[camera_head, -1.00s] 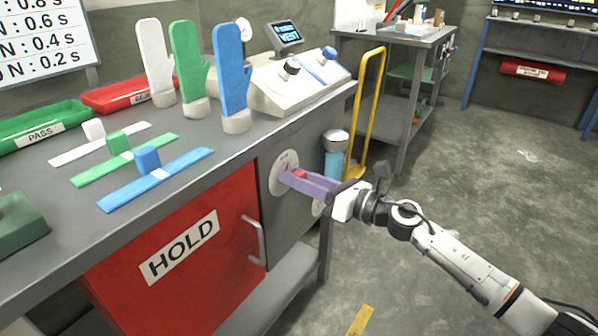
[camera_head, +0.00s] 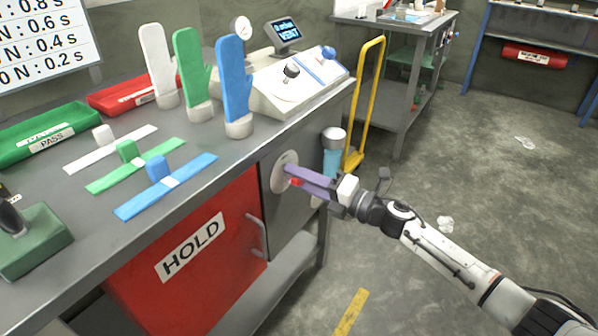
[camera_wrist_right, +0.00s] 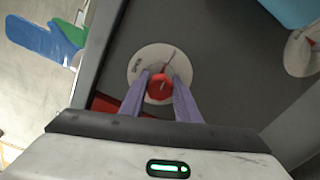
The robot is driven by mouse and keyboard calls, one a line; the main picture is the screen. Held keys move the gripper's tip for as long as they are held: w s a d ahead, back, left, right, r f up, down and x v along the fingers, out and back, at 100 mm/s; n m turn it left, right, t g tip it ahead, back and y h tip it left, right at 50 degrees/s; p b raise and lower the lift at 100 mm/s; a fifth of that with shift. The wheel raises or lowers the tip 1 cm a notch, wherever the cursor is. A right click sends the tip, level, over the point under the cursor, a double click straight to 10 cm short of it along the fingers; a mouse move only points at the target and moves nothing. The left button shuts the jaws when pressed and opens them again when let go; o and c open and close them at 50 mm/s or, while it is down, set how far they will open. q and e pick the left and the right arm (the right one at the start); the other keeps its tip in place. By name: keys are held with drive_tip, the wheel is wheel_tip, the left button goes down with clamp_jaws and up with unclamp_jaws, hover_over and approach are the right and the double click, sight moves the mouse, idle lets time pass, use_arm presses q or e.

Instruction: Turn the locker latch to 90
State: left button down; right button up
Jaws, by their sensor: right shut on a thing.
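The locker latch is a red knob (camera_wrist_right: 160,88) on a round pale dial plate (camera_wrist_right: 133,68), on the grey front panel right of the red HOLD door. In the right wrist view a thin pointer line runs up and right from the knob. The dial plate (camera_head: 278,172) also shows in the head view, partly behind the fingers. My right gripper (camera_wrist_right: 160,92) is shut on the red knob, with one purple finger on each side. In the head view my right gripper (camera_head: 297,174) reaches the panel from the right. My left gripper is not in view.
The red HOLD door (camera_head: 190,255) has a grey handle (camera_head: 257,236) near the dial. Right of the panel are a blue cylinder (camera_head: 333,160) and a yellow trolley frame (camera_head: 369,100). The floor at right is mostly open.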

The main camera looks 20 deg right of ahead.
drive_tip(key=shift+m+p, duration=0.3)
drive_tip(key=shift+m, duration=0.4)
drive_tip(key=o, duration=1)
drive_tip(key=shift+o, duration=0.2)
drive_tip(key=shift+s+d, duration=0.1)
drive_tip(key=shift+s, duration=0.05)
drive_tip(key=v, duration=1)
